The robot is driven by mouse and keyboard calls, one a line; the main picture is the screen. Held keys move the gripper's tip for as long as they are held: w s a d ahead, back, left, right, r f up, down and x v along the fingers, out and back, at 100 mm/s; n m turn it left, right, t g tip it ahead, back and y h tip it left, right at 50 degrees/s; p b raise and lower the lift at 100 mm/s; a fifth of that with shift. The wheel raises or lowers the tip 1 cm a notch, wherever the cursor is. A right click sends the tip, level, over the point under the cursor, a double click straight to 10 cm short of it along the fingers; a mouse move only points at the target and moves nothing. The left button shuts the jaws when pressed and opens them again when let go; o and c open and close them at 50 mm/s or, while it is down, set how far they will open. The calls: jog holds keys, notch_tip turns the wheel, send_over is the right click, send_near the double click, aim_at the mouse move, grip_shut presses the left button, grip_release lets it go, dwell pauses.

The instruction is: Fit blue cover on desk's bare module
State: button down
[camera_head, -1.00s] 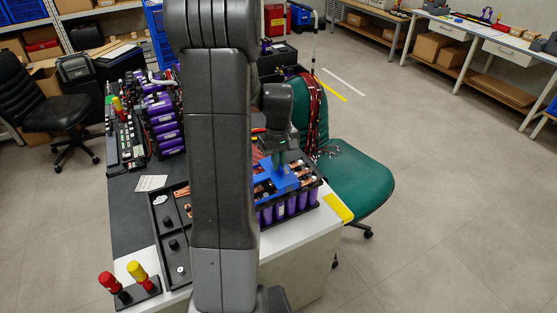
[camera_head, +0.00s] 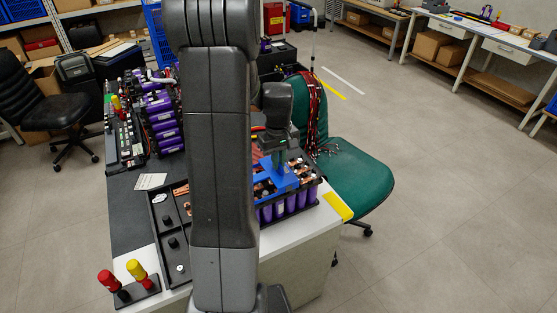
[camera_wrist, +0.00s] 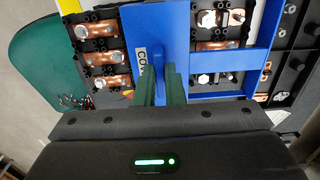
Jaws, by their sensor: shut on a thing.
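The blue cover (camera_head: 281,180) lies over the top of the module with purple cells (camera_head: 290,203) at the right of the desk. In the wrist view the blue cover (camera_wrist: 177,30) is a flat frame with a marked label, and copper busbars (camera_wrist: 105,57) show beside it and through its openings. My gripper (camera_head: 277,168) is above the cover. In the wrist view its green fingers (camera_wrist: 162,85) are shut on an upright part of the cover. I cannot tell whether the cover is fully seated or just above the module. My arm hides part of the desk.
A black parts tray (camera_head: 172,226) and a stand with red and yellow screwdrivers (camera_head: 133,283) are on the desk's left and front. Another purple-cell module (camera_head: 161,122) stands at the back left. A green chair (camera_head: 352,182) is close to the right edge.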

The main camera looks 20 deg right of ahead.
jog(key=shift+f, duration=0.45)
jog(key=shift+f+b, duration=0.25)
jog(key=shift+b, duration=0.2)
jog(key=shift+f, duration=0.3)
jog(key=shift+f+b, duration=0.55)
jog(key=shift+b, duration=0.05)
dwell(0.4)
jog(key=c, duration=1.4)
grip_release()
jog(key=shift+c, duration=0.2)
jog(key=shift+r, duration=0.1)
jog(key=shift+r+p, duration=2.85)
jog(key=shift+r, duration=1.1)
